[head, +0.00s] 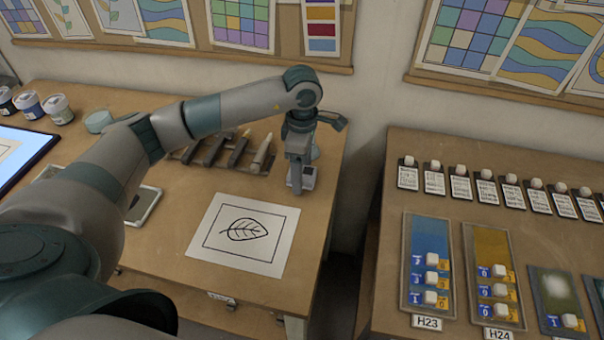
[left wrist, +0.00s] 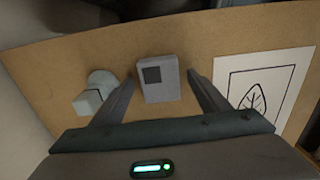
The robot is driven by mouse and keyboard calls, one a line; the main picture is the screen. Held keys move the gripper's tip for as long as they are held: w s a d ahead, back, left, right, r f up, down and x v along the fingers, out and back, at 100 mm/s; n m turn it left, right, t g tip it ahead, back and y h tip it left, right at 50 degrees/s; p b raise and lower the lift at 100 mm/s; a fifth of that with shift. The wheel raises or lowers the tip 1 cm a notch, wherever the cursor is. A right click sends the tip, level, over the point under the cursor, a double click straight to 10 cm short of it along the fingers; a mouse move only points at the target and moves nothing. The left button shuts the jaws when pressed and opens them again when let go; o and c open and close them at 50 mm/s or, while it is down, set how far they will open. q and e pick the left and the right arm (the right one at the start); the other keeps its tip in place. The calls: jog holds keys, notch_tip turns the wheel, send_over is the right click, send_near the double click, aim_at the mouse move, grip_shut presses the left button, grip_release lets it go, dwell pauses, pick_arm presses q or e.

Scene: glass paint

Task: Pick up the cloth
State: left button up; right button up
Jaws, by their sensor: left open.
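I cannot clearly make out a cloth in either view. My left gripper (head: 298,186) points down over the right back part of the wooden table (head: 180,235). In the left wrist view its two fingers (left wrist: 160,92) are apart, with nothing gripped. A small grey block with a dark square (left wrist: 158,90) lies on the table between the fingers in that picture; it shows partly beside the gripper in the head view (head: 309,178). A pale round-topped thing (left wrist: 100,80) stands left of the fingers, partly hidden. My right gripper is not in view.
A sheet with a leaf drawing (head: 243,234) lies in front of the gripper. A rack of tools (head: 222,153), a pale teal round thing (head: 98,121) and several jars (head: 58,108) are farther left. A second table (head: 480,150) with cards stands right, across a gap.

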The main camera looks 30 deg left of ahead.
pick_arm(q)
jog(key=shift+c, duration=0.4)
jog(key=c, duration=1.1)
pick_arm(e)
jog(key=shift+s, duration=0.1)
pick_arm(q)
jog(key=shift+o, duration=0.2)
jog(key=shift+r, duration=0.2)
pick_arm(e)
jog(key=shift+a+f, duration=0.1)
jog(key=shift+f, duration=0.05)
